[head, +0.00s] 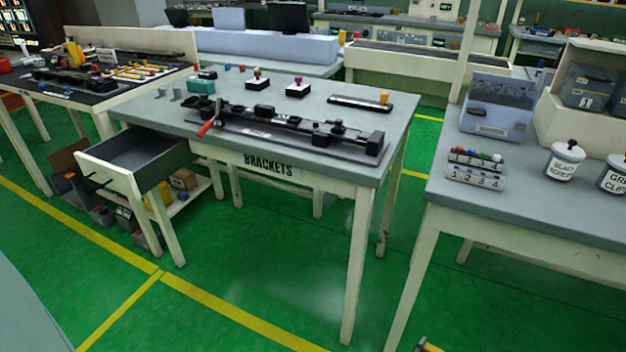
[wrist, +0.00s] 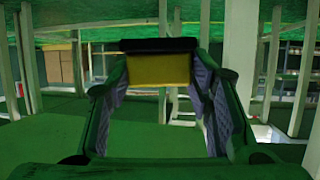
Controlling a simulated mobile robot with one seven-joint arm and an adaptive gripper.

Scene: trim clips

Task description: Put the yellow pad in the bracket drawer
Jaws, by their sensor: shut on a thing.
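The yellow pad (wrist: 158,69) shows in the wrist view as a yellow block with a black strip along its upper edge. My gripper (wrist: 159,78) is shut on it, one green finger with a grey inner face at each side. In the head view, a small yellow and dark piece (head: 428,346) shows at the bottom edge; I cannot tell if it is the held pad. The bracket drawer (head: 108,178) is pulled out at the left of the table marked BRACKETS. Its dark inside looks empty from here. The drawer cannot be made out in the wrist view.
The bracket table (head: 330,165) carries a long black fixture (head: 290,130) with a red handle and several small parts. A second table (head: 530,220) at the right holds bins, jars and a numbered rack. Green floor lies open in front of the drawer.

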